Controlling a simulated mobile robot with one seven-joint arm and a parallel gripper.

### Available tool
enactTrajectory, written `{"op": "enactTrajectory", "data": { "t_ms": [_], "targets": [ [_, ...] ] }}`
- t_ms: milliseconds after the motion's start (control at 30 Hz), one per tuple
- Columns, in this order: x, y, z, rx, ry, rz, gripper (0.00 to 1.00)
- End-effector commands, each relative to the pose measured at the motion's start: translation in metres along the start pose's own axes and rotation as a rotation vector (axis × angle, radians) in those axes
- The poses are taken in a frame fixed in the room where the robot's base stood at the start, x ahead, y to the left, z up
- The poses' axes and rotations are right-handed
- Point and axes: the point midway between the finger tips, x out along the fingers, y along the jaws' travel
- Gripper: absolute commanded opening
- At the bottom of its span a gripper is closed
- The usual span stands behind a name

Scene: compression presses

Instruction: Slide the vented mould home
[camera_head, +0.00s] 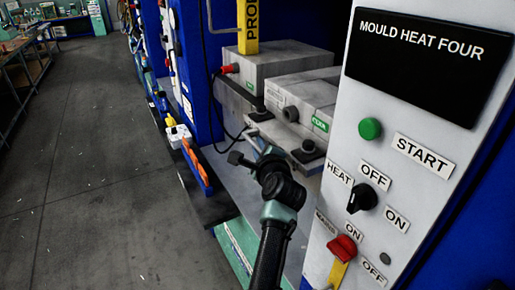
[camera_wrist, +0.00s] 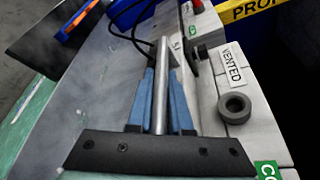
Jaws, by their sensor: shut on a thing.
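The vented mould (camera_head: 312,92) is a grey block lying on the press bed, with a white label and a green tag on its front. In the wrist view its VENTED label (camera_wrist: 232,64) faces up at the right, next to a dark round knob (camera_wrist: 235,107). My gripper (camera_head: 250,138) is in front of the mould. In the wrist view its blue fingers (camera_wrist: 161,95) are shut on a grey metal bar (camera_wrist: 161,85) that runs away between them. Where the bar joins the mould is unclear.
A second grey block (camera_head: 280,65) with a red connector lies behind, below a yellow post (camera_head: 248,25). The control panel (camera_head: 415,150) stands close on the right. An orange-and-blue item (camera_head: 195,165) lies on a dark shelf at the left. Open floor lies further left.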

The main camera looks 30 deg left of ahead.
Motion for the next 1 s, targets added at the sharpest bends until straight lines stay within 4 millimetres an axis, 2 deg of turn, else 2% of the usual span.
{"op": "enactTrajectory", "data": {
  "t_ms": [33,100,133,267,567,1000],
  "targets": [
    [-0.003,-0.019,0.001,-0.004,0.0,-0.037,0.0],
    [-0.003,-0.019,0.001,-0.004,0.001,-0.037,0.0],
    [-0.003,-0.019,0.0,-0.004,0.001,-0.037,0.23],
    [-0.003,-0.019,0.0,-0.003,0.002,-0.037,0.47],
    [-0.012,-0.017,-0.001,-0.002,0.003,-0.036,0.47],
    [-0.071,-0.008,-0.001,-0.003,0.002,-0.02,0.47]
  ]
}}
